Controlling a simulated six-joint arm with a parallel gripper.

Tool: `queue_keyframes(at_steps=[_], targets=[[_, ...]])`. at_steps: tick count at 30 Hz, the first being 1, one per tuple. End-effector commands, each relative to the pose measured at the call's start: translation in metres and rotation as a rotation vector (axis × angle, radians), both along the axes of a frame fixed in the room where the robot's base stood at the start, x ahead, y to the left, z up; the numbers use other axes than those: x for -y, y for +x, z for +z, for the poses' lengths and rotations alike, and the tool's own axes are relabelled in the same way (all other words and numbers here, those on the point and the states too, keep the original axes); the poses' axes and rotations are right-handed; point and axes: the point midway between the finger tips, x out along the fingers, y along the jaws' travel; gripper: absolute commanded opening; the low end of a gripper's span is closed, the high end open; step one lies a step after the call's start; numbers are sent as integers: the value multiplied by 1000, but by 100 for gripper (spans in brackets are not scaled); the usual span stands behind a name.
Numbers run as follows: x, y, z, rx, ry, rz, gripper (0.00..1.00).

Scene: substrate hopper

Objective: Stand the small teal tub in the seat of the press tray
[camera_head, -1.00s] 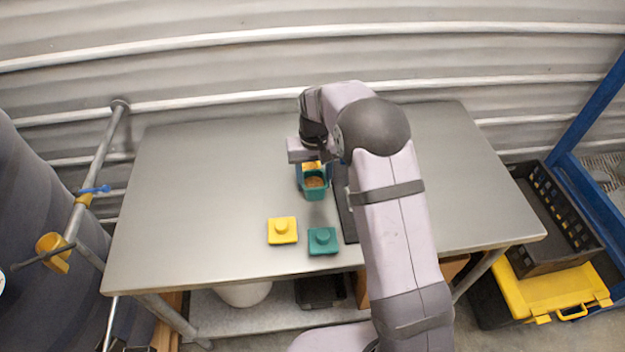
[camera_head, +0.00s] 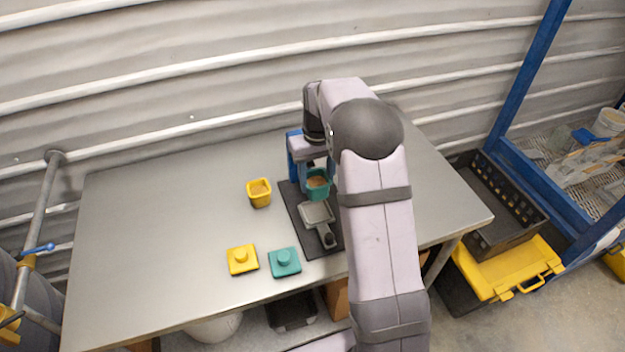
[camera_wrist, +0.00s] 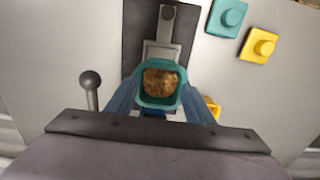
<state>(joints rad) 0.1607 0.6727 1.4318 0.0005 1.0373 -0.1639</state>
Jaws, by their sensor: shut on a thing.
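The small teal tub (camera_head: 318,187), open on top with brown grainy filling, is held upright between the blue fingers of my gripper (camera_head: 312,172). In the wrist view the tub (camera_wrist: 142,97) sits between both fingers (camera_wrist: 160,100). The press tray is a grey square piece (camera_head: 317,213) with a dark handle, on a dark base plate (camera_head: 297,218). The tub is at the far end of the grey piece, over the base plate. My gripper and the tub hide the seat, and I cannot tell whether the tub touches it.
A yellow tub (camera_head: 259,193) with filling stands left of the base plate. A yellow lid (camera_head: 242,261) and a teal lid (camera_head: 285,263) lie near the front edge. A ball-topped lever (camera_wrist: 90,82) rises beside the tub in the wrist view. The left tabletop is clear.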

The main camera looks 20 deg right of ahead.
Motion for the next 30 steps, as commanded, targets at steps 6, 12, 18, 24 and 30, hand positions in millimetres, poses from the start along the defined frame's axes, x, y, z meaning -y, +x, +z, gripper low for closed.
queue_keyframes(at_steps=[6, 12, 18, 24, 30], targets=[[0, 0, -11, 0, 0, 0, 32], [-1, 0, -26, 0, 0, 0, 32], [-1, 0, -44, 0, 0, 0, 32], [-1, 0, -60, -1, 0, 0, 32], [-1, 0, -72, 0, 0, 0, 32]])
